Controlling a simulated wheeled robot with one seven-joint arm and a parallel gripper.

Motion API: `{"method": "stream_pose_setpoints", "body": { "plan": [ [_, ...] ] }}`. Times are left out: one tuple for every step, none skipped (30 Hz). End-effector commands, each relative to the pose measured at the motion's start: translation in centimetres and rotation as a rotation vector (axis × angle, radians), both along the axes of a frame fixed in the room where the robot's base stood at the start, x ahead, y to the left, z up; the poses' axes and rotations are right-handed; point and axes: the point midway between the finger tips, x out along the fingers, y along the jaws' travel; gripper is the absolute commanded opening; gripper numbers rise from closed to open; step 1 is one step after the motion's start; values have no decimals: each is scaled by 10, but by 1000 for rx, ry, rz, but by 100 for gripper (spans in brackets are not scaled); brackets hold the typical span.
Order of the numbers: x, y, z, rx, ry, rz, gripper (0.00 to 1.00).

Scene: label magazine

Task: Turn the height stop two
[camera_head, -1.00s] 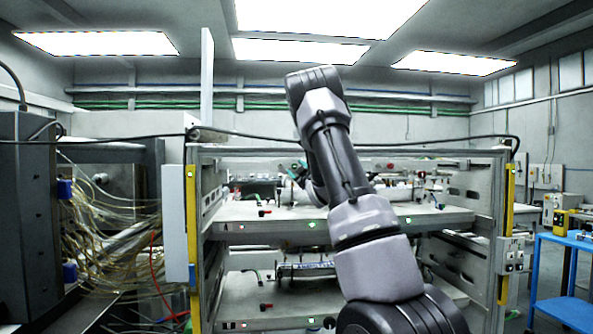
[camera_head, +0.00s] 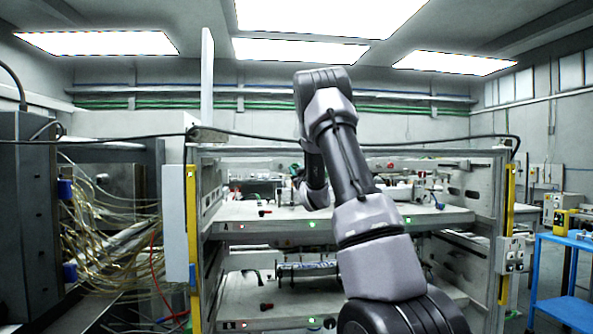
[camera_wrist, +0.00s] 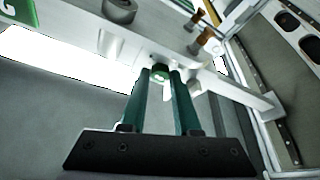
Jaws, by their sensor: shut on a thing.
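In the wrist view, my gripper (camera_wrist: 162,76) has its two green fingers close together at a pale metal bar (camera_wrist: 218,82).
Two bronze-coloured knobs (camera_wrist: 203,38) and a grey ring (camera_wrist: 119,10) stand beyond the fingers. A slotted side wall (camera_wrist: 285,85) rises at the right. The rack's lower shelf (camera_head: 285,312) lies below. A blue cart (camera_head: 562,310) stands at the right, loose cables (camera_head: 105,250) at the left.

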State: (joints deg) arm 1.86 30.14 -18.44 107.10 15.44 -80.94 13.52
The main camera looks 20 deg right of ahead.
Motion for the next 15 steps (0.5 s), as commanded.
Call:
{"method": "stream_pose_setpoints", "body": {
  "plan": [
    [0,0,-1,42,-11,-1,0],
    [0,1,-1,70,-19,-1,0],
    [0,1,-1,105,-29,-1,0],
    [0,1,-1,134,-37,0,0],
    [0,1,-1,161,-45,-1,0],
    [0,2,-1,199,-56,1,0],
    [0,2,-2,225,-64,-1,0],
    [1,3,-2,253,-71,0,0],
    [1,3,-2,290,-81,-1,0],
    [1,3,-2,317,-90,0,0],
    [1,3,-2,345,-97,-1,0],
    [1,3,-2,381,-109,-1,0],
    [1,4,-2,409,-116,0,0],
    [1,4,-2,436,-124,0,0],
    [1,5,-2,472,-134,1,0]
  ]
}}
